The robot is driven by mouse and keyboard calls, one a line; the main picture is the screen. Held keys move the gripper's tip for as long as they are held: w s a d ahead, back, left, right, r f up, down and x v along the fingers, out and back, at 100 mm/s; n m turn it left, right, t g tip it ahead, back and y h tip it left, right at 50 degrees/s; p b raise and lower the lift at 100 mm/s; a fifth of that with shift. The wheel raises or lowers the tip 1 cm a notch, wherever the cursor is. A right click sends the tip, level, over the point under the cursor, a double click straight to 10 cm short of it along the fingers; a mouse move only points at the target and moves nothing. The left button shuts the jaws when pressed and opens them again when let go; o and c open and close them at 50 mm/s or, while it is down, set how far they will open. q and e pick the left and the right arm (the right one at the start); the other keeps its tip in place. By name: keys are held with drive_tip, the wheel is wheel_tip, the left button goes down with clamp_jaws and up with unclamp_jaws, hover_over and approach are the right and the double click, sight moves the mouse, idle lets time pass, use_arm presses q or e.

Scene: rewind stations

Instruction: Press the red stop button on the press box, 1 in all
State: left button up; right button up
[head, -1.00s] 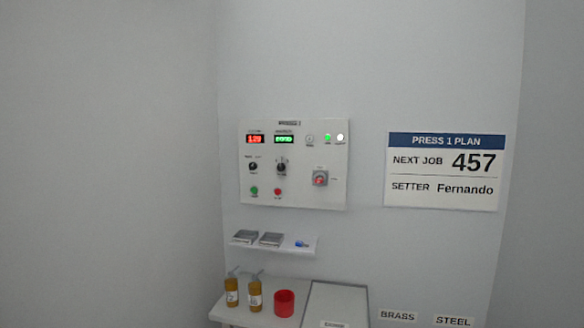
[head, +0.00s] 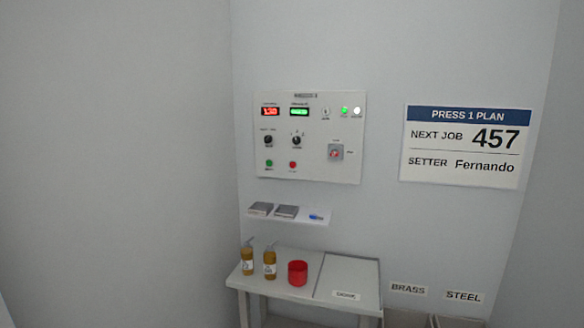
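The press box (head: 310,160) is a pale panel on the back wall, above a small shelf. Low on it sit a green button (head: 269,163) and, just to its right, a red button (head: 292,165). A red-centred control on a grey square (head: 336,152) sits at the lower right of the panel. The labels are too small to read. A red display (head: 270,112) and a green display (head: 299,112) are lit at the top. Neither of my grippers shows in the head view.
A plan sign (head: 461,146) hangs to the right. Brass and steel labels are lower right.

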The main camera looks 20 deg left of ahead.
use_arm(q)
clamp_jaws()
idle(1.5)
